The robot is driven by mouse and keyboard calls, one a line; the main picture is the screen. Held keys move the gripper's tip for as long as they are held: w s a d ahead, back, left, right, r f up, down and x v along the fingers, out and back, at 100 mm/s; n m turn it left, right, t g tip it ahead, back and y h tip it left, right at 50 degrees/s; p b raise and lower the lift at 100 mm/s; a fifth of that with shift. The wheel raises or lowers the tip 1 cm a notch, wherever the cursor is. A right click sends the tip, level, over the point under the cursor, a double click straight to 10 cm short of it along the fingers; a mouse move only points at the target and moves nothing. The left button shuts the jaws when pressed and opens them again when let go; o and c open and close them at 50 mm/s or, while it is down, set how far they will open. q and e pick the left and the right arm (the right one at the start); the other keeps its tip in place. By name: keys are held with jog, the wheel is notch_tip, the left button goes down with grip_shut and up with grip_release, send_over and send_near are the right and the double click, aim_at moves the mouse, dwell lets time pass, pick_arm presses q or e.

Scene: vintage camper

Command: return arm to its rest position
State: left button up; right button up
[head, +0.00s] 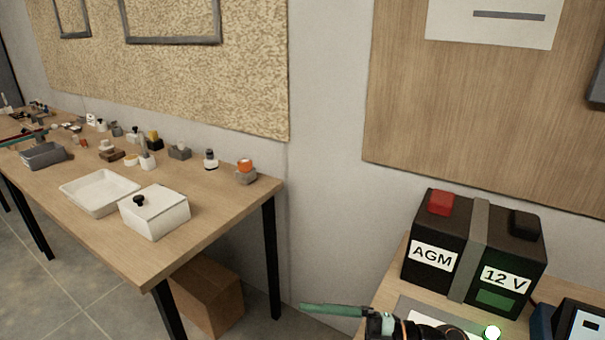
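A dark, jointed shape at the bottom edge seems to be the end of my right arm, with my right gripper (335,310) as a slim green bar pointing left. It is over or in front of the near left corner of the right-hand table; its height above the top is unclear. The picture's lower edge cuts it off, and I cannot make out two separate fingers or anything held. My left arm and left gripper are not in view.
A black AGM 12 V battery (431,258) stands on the right-hand table behind the arm. A dark device (580,325) is to its right. The long left table (215,200) holds a white tray (72,203), a white box (155,218) and small items. A cardboard box (207,295) sits underneath.

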jog(key=w+d+f+m+t+h, duration=0.1)
jog(key=d+f+m+t+h, duration=1.05)
jog(key=m, duration=0.85)
jog(key=s+d+f+m+g+h, duration=0.1)
jog(key=s+f+m+g+h, duration=0.1)
jog(key=s+f, duration=0.5)
jog(key=s+d+f+m+g+h+p, duration=0.1)
jog(key=s+d+f+m+g+h, duration=0.1)
jog(key=s+f, duration=0.5)
jog(key=shift+f+m+g, duration=0.3)
jog(key=shift+f+g, duration=0.15)
jog(key=shift+f, duration=0.2)
jog(key=shift+s+d, duration=0.1)
